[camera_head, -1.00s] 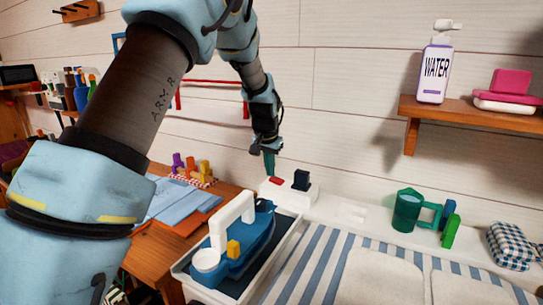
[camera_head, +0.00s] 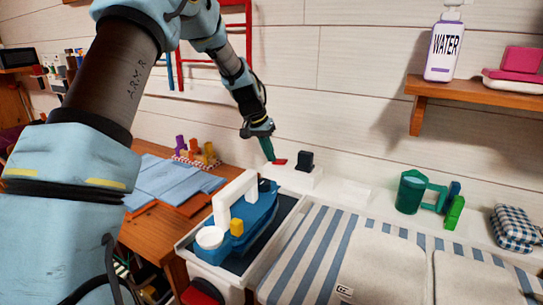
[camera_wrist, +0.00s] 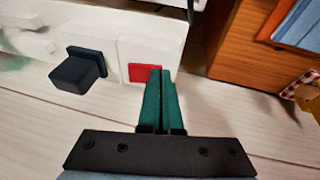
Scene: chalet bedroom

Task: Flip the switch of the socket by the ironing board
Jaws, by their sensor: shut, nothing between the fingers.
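The white socket box (camera_head: 295,180) stands on the white ledge against the plank wall, behind the ironing board (camera_head: 315,262) with its blue-striped cover. It carries a red switch (camera_head: 280,162) and a black plug (camera_head: 305,160). In the wrist view the red switch (camera_wrist: 144,73) lies just beyond my fingertips, with the black plug (camera_wrist: 80,72) to its left. My gripper (camera_head: 270,158) has green fingers, shut together and empty. Its tips (camera_wrist: 161,74) are at the right edge of the switch; I cannot tell whether they touch it.
A blue iron (camera_head: 250,217) sits in a white tray at the board's left end. A wooden table (camera_head: 150,235) with folded blue cloth is left of it. A green watering cup (camera_head: 410,192) stands right on the ledge. A wooden shelf (camera_head: 460,92) holds a water bottle.

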